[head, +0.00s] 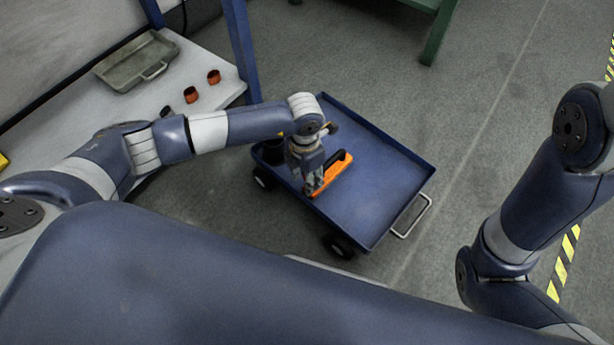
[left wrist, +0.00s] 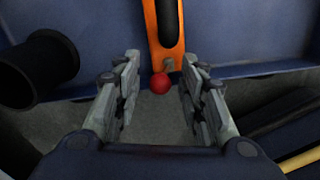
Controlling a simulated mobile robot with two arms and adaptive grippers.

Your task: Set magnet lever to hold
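An orange tool with a black inset (head: 336,168) lies on the blue cart (head: 385,165). In the left wrist view the orange body (left wrist: 163,30) runs up to the top edge, and a short lever with a red ball knob (left wrist: 160,83) sticks out from its near end. My left gripper (head: 315,190) is over that near end. In the wrist view the left gripper (left wrist: 160,60) is open, its fingers on either side of the red knob with gaps on both sides. The lever's setting marks cannot be seen. My right arm shows at the right, but its gripper is out of view.
A black cylindrical cup (left wrist: 38,68) stands left of the tool, near the cart's rim. A white bench (head: 215,95) with a grey tray (head: 137,62) and copper-coloured pieces (head: 192,95) is at the upper left. The cart's right half is clear.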

